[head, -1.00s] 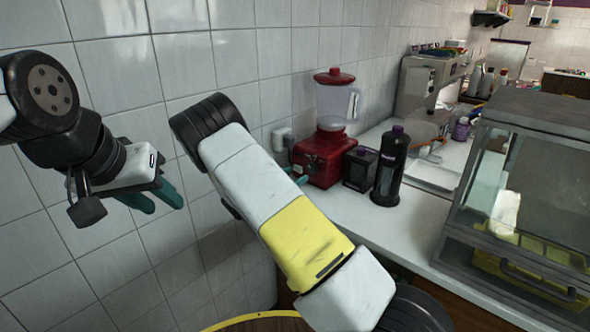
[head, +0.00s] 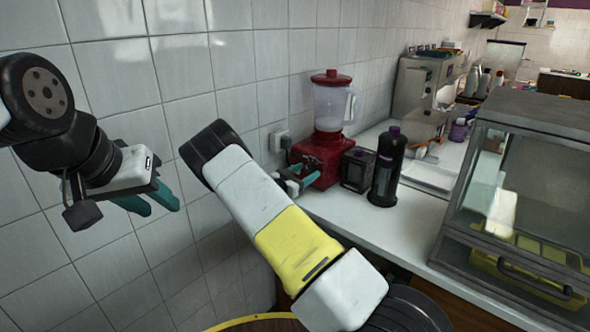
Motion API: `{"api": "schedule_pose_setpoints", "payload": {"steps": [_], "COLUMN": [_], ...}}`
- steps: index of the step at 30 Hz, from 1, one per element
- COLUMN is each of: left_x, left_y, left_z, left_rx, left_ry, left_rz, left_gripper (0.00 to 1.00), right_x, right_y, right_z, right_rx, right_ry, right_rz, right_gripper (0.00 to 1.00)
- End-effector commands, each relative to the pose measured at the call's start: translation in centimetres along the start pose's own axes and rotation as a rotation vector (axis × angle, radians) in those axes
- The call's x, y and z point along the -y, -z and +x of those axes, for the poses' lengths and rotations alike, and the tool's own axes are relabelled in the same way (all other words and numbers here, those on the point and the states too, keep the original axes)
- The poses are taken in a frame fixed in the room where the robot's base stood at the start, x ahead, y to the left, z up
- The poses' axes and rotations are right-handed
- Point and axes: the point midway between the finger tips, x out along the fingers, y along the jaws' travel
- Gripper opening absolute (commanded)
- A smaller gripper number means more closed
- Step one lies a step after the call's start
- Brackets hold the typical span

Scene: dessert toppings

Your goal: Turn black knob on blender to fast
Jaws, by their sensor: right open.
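The red blender (head: 322,160) with a clear jar and red lid stands upright on the white counter by the tiled wall. Its black knob cannot be made out; the front of the base is partly covered by my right gripper (head: 303,176). That gripper is open, its teal fingers apart at the front left of the red base. I cannot tell whether they touch it. My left gripper (head: 150,203) hangs at the left in front of the wall, far from the blender, with its teal fingers apart and nothing between them.
A small black box (head: 357,168) and a dark bottle with a purple cap (head: 387,168) stand right of the blender. A glass display case (head: 530,190) fills the right side. A silver coffee machine (head: 422,95) stands farther back. The white counter (head: 350,215) is clear in front.

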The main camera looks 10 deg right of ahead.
Motion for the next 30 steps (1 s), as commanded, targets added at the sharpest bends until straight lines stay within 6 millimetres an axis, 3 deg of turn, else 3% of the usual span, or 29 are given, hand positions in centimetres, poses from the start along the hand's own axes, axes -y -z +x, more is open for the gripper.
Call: {"api": "schedule_pose_setpoints", "payload": {"steps": [3,12,23,30], "left_x": [0.00,0.00,0.00,0.00], "left_y": [0.00,0.00,0.00,0.00], "left_z": [0.00,0.00,0.00,0.00], "left_rx": [0.000,0.000,0.000,0.000], "left_ry": [0.000,0.000,0.000,0.000], "left_rz": [0.000,0.000,0.000,0.000], "left_gripper": [0.36,0.36,0.36,0.36], "right_x": [0.00,0.00,0.00,-0.01], "right_y": [-0.01,-0.02,-0.06,-0.05], "right_z": [-0.01,-0.03,-0.02,0.00], "right_rx": [0.000,0.001,0.002,0.003], "right_ry": [0.000,0.000,0.000,-0.001], "right_rz": [0.000,0.000,0.054,0.210], "right_gripper": [0.59,0.01,0.00,0.00]}}
